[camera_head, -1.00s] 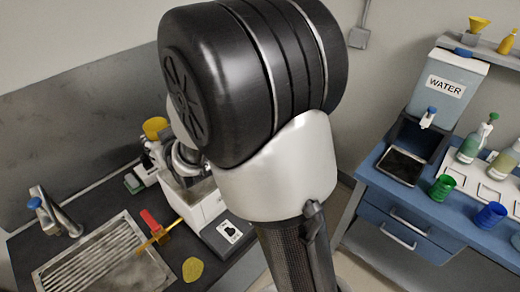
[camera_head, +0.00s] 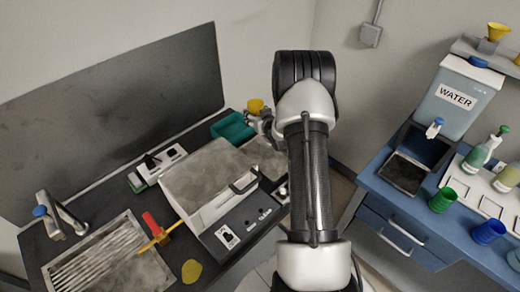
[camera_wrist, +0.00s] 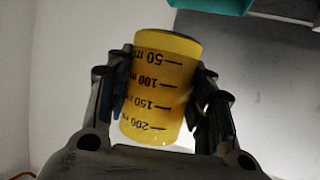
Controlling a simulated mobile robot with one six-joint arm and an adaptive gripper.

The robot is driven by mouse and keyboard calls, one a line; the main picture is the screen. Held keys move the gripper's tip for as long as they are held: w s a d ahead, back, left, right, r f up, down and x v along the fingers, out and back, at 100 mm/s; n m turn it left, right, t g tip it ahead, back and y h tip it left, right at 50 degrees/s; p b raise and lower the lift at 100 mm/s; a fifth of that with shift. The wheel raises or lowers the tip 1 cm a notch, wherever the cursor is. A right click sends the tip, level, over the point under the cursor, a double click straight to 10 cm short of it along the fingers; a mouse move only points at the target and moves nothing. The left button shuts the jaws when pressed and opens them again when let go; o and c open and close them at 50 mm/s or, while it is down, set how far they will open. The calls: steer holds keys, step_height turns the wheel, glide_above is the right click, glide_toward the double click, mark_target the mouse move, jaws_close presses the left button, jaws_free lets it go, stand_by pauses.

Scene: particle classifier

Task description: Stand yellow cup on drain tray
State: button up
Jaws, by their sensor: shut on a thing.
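My gripper (camera_wrist: 160,100) is shut on the yellow cup (camera_wrist: 163,85), with a finger on each side. Black marks from 50 to 200 ml show on its wall in the wrist view. In the head view the cup (camera_head: 255,106) is small, held above the back right of the dark counter, by a teal container; my arm hides part of the gripper. A ridged metal draining tray (camera_head: 105,262) lies at the front left of the counter, beside a blue-capped tap. A black tray (camera_head: 403,173) lies under the water dispenser on the blue cabinet.
A grey-lidded box machine (camera_head: 208,180) stands mid-counter. A red-and-yellow tool (camera_head: 155,235) lies across the ridged tray's right edge, with a flat yellow piece nearby. On the cabinet, green and blue cups (camera_head: 488,232) and bottles stand right of the black tray, whose top looks empty.

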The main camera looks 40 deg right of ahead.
step_height(320, 180, down, 17)
steer(key=b, duration=0.3)
steer(key=shift+w+r, duration=0.1)
steer(key=shift+r, duration=0.1)
steer(key=shift+f, duration=0.2)
steer(key=o, duration=1.2)
steer(key=shift+r, duration=0.1)
